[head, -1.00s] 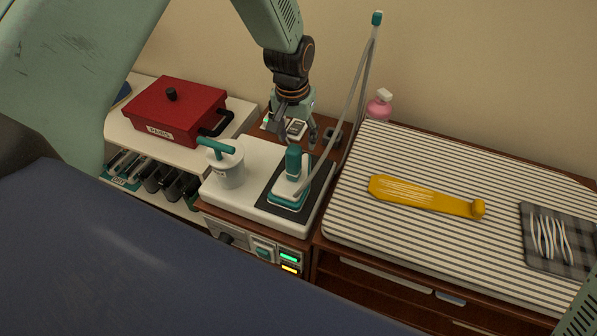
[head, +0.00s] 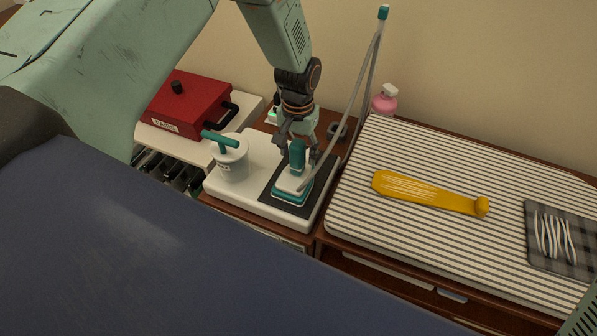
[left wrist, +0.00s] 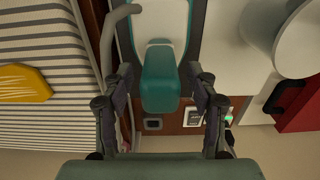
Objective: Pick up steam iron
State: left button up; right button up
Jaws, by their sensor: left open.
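The steam iron (head: 291,184), white with a teal base and teal handle, rests on a dark pad on the white ironing station. A grey hose runs from it up to a teal-tipped stand. My left gripper (head: 299,150) is open just above and behind the iron's handle. In the left wrist view, the teal handle (left wrist: 160,85) lies between the fingers of my left gripper (left wrist: 160,88), with a gap on both sides. My right gripper is not in view.
A white pot with a teal handle (head: 233,162) stands left of the iron. A red box (head: 188,105) is farther left. A pink bottle (head: 384,101) stands behind.

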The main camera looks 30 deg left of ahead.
pick_arm(q)
jog(key=shift+s+a+f, duration=0.1)
jog(key=shift+s+f, duration=0.1)
jog(key=shift+f, duration=0.55)
jog(key=shift+w+f, duration=0.15)
jog(key=shift+w, duration=0.1)
jog(key=shift+s, duration=0.15)
jog(key=c, duration=0.6)
grip_shut()
